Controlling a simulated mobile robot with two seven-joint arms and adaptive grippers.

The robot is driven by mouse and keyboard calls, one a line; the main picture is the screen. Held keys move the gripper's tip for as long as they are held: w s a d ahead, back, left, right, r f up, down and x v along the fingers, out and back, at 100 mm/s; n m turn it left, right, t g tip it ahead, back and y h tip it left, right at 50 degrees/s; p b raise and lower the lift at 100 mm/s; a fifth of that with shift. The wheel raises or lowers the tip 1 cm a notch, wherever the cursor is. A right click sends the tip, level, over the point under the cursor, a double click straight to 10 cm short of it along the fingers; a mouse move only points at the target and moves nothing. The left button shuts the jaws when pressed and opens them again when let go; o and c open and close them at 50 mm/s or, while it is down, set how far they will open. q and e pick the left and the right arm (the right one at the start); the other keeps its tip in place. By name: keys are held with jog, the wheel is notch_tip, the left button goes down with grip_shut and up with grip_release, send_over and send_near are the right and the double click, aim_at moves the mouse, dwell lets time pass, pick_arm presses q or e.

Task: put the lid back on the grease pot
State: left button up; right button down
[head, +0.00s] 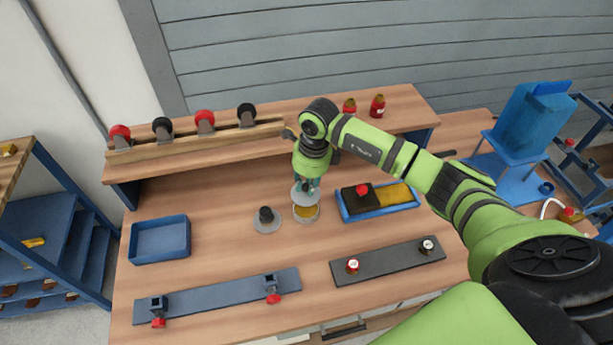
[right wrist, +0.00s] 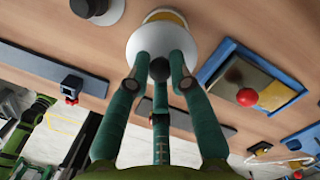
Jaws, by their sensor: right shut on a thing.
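The grease pot (head: 305,213) stands open on the bench, with yellow grease showing inside its pale rim. The lid is a white disc (head: 303,199) with a dark knob (right wrist: 160,69). My right gripper (head: 307,183) is shut on that knob, and its teal fingers (right wrist: 160,84) close around it in the right wrist view. The lid hangs just above and behind the pot in the head view, covering its far part. The pot's yellowish edge (right wrist: 166,16) shows past the lid in the right wrist view. I cannot tell whether they touch.
A pale disc with a dark knob (head: 267,221) sits close left of the pot. A blue-edged tray (head: 381,213) with a red-knobbed dark block stands to the right. An empty blue bin (head: 160,240) is at left. Two fixture bars lie in front; a raised shelf (head: 250,140) runs behind.

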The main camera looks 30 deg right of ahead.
aim_at(306, 192)
jog(key=shift+f+b, duration=1.4)
jog(key=shift+f, duration=0.75)
jog(key=shift+f+b, duration=1)
jog(key=shift+f, duration=0.15)
jog(key=shift+f+b, duration=0.1)
jog(key=shift+b, duration=0.6)
jog(key=c, duration=1)
grip_release()
jog(key=shift+c, duration=0.2)
jog(key=shift+o, duration=0.4)
jog(key=o, duration=0.4)
